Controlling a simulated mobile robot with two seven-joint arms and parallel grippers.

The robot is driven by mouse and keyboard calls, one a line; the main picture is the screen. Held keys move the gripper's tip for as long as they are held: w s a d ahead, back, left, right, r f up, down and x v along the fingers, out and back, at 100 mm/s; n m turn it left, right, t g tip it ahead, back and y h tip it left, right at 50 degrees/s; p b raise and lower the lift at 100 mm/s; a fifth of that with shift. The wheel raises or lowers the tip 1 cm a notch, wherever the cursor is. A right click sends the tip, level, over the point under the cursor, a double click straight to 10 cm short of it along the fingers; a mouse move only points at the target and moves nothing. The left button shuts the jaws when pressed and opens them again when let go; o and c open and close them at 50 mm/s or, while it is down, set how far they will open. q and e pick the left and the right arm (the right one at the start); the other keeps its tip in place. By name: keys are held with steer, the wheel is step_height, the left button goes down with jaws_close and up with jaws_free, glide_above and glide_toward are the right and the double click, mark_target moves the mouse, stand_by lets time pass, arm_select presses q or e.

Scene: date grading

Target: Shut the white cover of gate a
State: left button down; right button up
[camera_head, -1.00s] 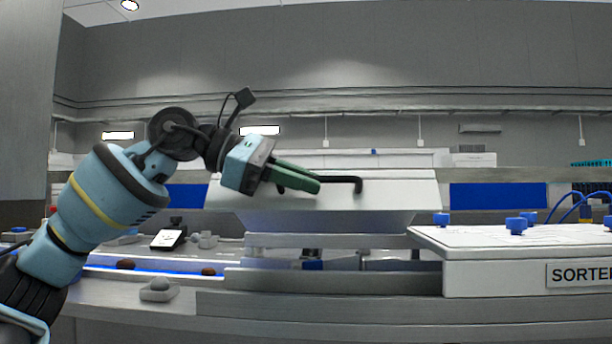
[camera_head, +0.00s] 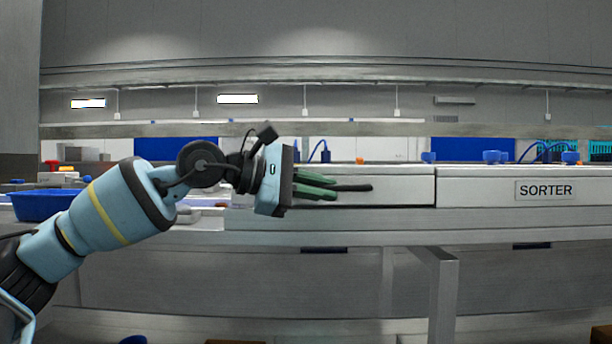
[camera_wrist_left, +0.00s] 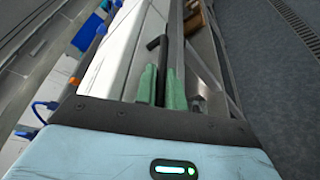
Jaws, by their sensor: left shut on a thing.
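The white cover (camera_head: 408,187) of the gate lies down flat, its front face level with the sorter housing beside it. Whether it is fully seated cannot be told. A dark bar handle (camera_head: 352,187) sticks out at its front. My left gripper (camera_head: 318,187) is shut on this handle with its green fingers. In the left wrist view, the fingers (camera_wrist_left: 161,86) lie on both sides of the black handle (camera_wrist_left: 157,46), beside the white cover (camera_wrist_left: 122,52). The gripper hides the cover's left part in the head view. My right gripper is not in view.
The white sorter housing (camera_head: 480,187) with its SORTER label adjoins the cover on the right. Blue knobs (camera_head: 492,157) stand on top. A blue tray (camera_head: 42,206) sits at the left, behind my arm. A metal frame leg (camera_head: 441,295) stands below the front rail.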

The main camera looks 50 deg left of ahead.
arm_select(q)
steer(key=shift+w+f, duration=0.1)
steer(key=shift+f, duration=0.4)
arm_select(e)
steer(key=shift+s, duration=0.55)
arm_select(q)
steer(key=shift+f, duration=0.2)
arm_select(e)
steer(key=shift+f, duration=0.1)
arm_select(q)
steer(key=c, duration=1.5)
jaws_free()
steer(key=shift+a, duration=0.15)
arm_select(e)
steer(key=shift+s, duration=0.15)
arm_select(q)
steer(key=shift+r, duration=0.2)
